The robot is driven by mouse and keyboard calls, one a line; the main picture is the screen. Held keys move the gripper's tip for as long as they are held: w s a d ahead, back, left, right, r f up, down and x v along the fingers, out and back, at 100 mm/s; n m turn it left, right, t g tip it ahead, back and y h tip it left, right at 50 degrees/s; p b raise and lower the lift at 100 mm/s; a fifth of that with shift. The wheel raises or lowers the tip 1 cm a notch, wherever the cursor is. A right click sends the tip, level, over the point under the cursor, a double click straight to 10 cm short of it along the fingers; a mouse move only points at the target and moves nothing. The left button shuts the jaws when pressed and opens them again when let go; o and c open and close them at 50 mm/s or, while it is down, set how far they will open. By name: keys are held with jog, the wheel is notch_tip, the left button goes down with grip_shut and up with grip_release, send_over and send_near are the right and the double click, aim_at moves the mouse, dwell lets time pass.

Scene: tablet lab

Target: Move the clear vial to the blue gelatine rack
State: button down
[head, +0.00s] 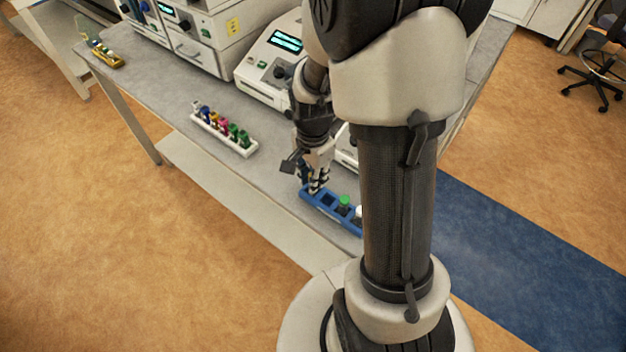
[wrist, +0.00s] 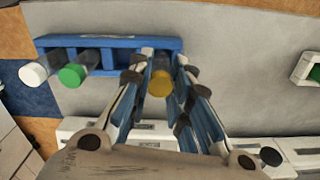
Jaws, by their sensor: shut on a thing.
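The blue rack (head: 318,206) stands near the front edge of the bench, and it also shows across the top of the wrist view (wrist: 110,42). It holds a white-capped vial (wrist: 34,73) and a green-capped vial (wrist: 72,75) at one end. My gripper (wrist: 160,62) is shut on a vial with a yellow-amber cap (wrist: 159,84), at the other end of the rack. The held vial's body is mostly hidden, so I cannot tell how deep it sits in the slot. In the head view my gripper (head: 317,186) is at the rack's left end.
A white rack (head: 224,138) with several coloured vials stands left of the blue rack. A yellow rack (head: 107,59) is at the far left end. Lab instruments (head: 270,68) line the back of the bench. Bare bench lies between the white and blue racks.

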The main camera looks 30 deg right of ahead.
jog(key=shift+f, duration=0.4)
jog(key=shift+f, duration=0.2)
jog(key=c, duration=1.5)
grip_release()
jog(key=shift+r, duration=0.15)
notch_tip(320, 180, up, 12)
jog(key=p, duration=0.4)
jog(key=s+a+r+n+t, duration=0.1)
jog(key=s+a+r+n, duration=0.2)
jog(key=s+r+n, duration=0.1)
jog(key=s+a+r+n+t, duration=0.2)
jog(key=s+a+r+n, duration=0.2)
jog(key=s+r+n, duration=0.1)
jog(key=s+a+r+n+t, duration=0.1)
jog(key=s+a+r+n, duration=0.2)
jog(key=n, duration=0.4)
jog(key=shift+s+a+r+t, duration=0.2)
jog(key=shift+s+r, duration=0.2)
jog(key=shift+r, duration=0.15)
jog(key=shift+s+a+r+t, duration=0.1)
jog(key=shift+s+a+r, duration=0.05)
jog(key=shift+s+r, duration=0.3)
